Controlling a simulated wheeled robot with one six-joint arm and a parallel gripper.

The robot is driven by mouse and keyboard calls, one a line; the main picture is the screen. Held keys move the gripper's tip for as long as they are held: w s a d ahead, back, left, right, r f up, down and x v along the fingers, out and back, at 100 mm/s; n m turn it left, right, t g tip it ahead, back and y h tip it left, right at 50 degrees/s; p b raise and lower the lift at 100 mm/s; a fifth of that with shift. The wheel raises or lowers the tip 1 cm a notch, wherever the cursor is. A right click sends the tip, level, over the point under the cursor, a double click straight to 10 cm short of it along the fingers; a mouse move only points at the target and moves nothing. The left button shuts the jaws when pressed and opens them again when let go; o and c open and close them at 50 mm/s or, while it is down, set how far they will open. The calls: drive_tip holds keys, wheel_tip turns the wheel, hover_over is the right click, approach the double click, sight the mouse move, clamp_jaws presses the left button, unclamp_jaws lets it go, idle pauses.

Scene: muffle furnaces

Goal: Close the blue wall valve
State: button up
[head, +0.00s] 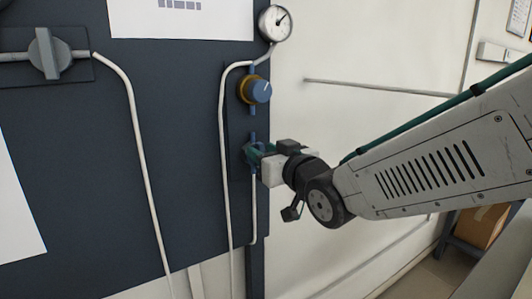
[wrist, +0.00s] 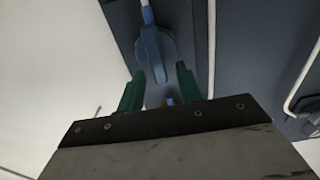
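The blue wall valve (wrist: 152,45) shows in the wrist view just beyond my fingertips. Its long handle lies in line with the pipe, on a round blue base. In the head view the valve (head: 251,138) is mostly hidden behind my gripper (head: 254,153). In the wrist view the green fingers of my gripper (wrist: 160,70) are apart, with the lower end of the handle at the gap between their tips. I cannot tell whether the fingers touch it.
A blue knob with a brass ring (head: 260,90) sits just above the valve in the head view, with a round gauge (head: 275,23) higher up. A grey valve (head: 48,53) is at the upper left of the dark panel (head: 185,150). White pipes run down the panel.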

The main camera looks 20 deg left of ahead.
sight(249, 159)
clamp_jaws()
drive_tip(key=n, duration=0.6)
drive_tip(key=s+a+f+n, duration=0.1)
drive_tip(key=n, duration=0.5)
drive_tip(key=f+n, duration=0.1)
drive_tip(key=n, duration=0.4)
drive_tip(key=shift+s+a+n, duration=0.15)
drive_tip(key=shift+s+n, duration=0.15)
drive_tip(key=shift+n, duration=0.1)
drive_tip(key=shift+f, duration=0.1)
idle(0.3)
